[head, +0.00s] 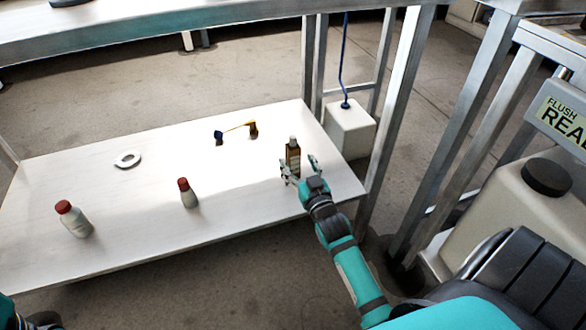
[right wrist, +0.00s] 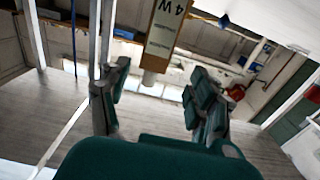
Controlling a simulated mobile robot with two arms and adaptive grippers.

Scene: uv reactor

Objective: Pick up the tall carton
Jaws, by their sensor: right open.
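The tall carton (head: 293,157) is brown with a light label and a pale cap. It stands upright on the lower white shelf, near its right end. My right gripper (head: 300,166) is open, with its fingers at the near side of the carton. In the right wrist view the carton (right wrist: 166,28) appears upside down, with its cap between the directions of the two open fingers (right wrist: 158,80). I cannot tell whether either finger touches it. Only a sliver of my left arm shows at the lower left corner of the head view.
Two red-capped bottles (head: 74,219) (head: 188,194), a white ring (head: 127,159) and a yellow-handled dark item (head: 236,130) are on the shelf (head: 120,215). Metal posts (head: 400,120) rise at the right. A white container (head: 348,130) stands behind the shelf's right end.

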